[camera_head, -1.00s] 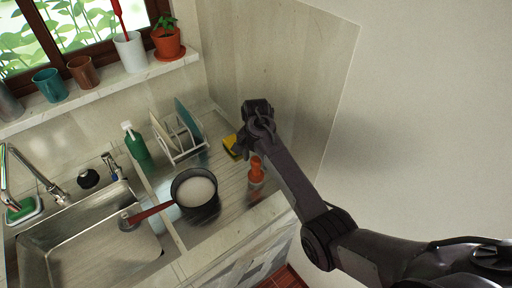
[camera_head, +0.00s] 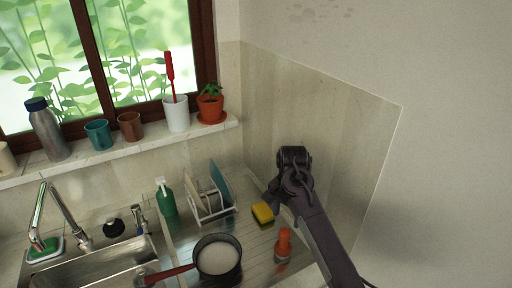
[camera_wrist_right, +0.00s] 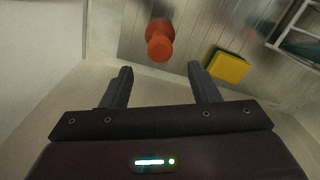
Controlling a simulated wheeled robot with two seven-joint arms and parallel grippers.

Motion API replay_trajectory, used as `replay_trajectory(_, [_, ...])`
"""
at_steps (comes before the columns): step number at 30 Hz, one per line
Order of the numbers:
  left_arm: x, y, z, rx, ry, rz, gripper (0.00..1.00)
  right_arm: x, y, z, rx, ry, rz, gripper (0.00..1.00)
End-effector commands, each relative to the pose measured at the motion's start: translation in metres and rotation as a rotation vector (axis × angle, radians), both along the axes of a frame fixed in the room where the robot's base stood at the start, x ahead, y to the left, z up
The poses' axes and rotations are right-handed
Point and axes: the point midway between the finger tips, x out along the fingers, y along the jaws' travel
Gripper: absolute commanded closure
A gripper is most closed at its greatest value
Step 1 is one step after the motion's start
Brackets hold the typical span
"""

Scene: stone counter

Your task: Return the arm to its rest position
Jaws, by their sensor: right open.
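My right arm comes in from the lower right in the head view, with the right gripper (camera_head: 276,196) raised over the right end of the counter. In the right wrist view the two fingers of the right gripper (camera_wrist_right: 161,85) are apart with nothing between them. An orange-topped bottle (camera_head: 283,243) stands on the counter below it; it also shows beyond the fingertips in the wrist view (camera_wrist_right: 159,42). A yellow sponge (camera_head: 262,212) lies just left of the gripper in the head view. My left gripper is not in view.
A dark pot (camera_head: 218,274) with pale contents and a red handle stands near the sink (camera_head: 95,268). A dish rack (camera_head: 209,205) and green bottle (camera_head: 166,199) are behind it. Cups and a potted plant (camera_head: 211,107) line the sill. Walls bound the right side.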

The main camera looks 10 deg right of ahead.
Motion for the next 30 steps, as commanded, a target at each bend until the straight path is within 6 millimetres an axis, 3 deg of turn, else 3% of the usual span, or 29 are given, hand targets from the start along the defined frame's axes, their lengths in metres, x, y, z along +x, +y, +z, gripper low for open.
replay_trajectory(4, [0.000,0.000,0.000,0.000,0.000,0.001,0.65,-0.014,-0.003,-0.016,-0.002,-0.011,0.049,0.45])
replay_trajectory(8, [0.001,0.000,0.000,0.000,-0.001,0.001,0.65,-0.048,-0.008,-0.042,-0.008,-0.045,0.172,0.45])
replay_trajectory(15, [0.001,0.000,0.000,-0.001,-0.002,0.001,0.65,-0.140,-0.018,-0.073,-0.043,-0.141,0.485,0.45])
replay_trajectory(21, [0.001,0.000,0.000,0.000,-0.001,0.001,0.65,-0.202,-0.021,-0.067,-0.080,-0.206,0.698,0.45])
replay_trajectory(30, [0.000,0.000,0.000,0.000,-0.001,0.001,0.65,-0.253,-0.022,-0.047,-0.116,-0.260,0.878,0.45])
